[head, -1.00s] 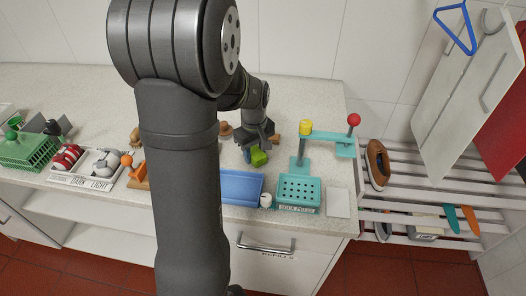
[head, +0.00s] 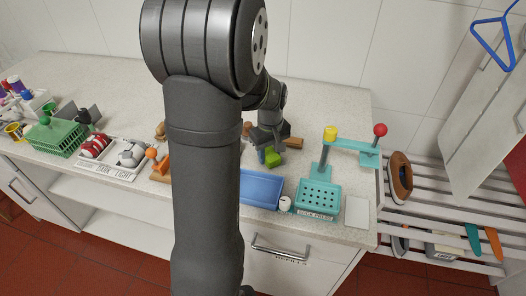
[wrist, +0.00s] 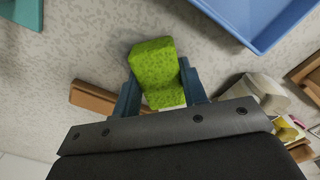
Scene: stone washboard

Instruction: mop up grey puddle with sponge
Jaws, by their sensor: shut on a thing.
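A bright green sponge (wrist: 155,72) is held between the two blue fingers of my gripper (wrist: 160,88) in the wrist view. In the head view the sponge (head: 271,158) shows just below my gripper (head: 264,152), over the speckled pale counter (head: 335,103). My gripper is shut on it. I cannot tell whether the sponge touches the counter. I cannot make out a grey puddle for sure against the speckled surface. My arm hides part of the counter in the head view.
A blue tray (head: 262,188) lies in front of the sponge, with a teal press (head: 318,197) to its right. A wooden block (head: 293,143) lies close behind the gripper. A green rack (head: 55,138) and a divided white tray (head: 112,160) stand at the left. The back right of the counter is clear.

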